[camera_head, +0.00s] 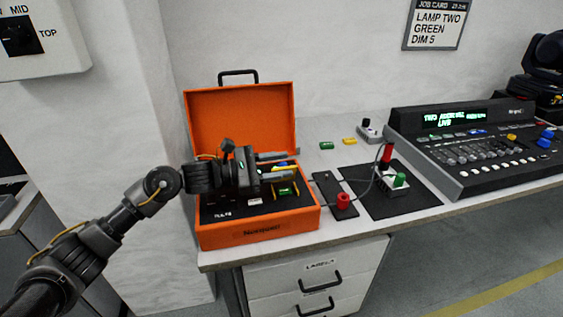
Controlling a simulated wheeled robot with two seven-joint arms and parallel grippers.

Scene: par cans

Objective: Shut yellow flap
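An orange case (258,232) stands open on the bench, its lid upright at the back. Inside it are small parts, including a green piece (287,190) with narrow yellow edges beside it. A yellow piece (281,169) shows partly between the fingers of my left gripper (281,166); I cannot tell for sure whether this is the yellow flap or how far open it is. My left gripper reaches in from the left over the case, fingers apart and pointing right. Its wrist hides much of the case's inside. I cannot tell whether a finger touches the yellow piece. My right gripper is not in view.
A black mat (410,208) with a red and green control box (399,181) lies right of the case. A dark strip with a red knob (343,201) sits between. A lighting console (475,150) fills the right. Small green (327,146) and yellow (349,141) blocks lie behind.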

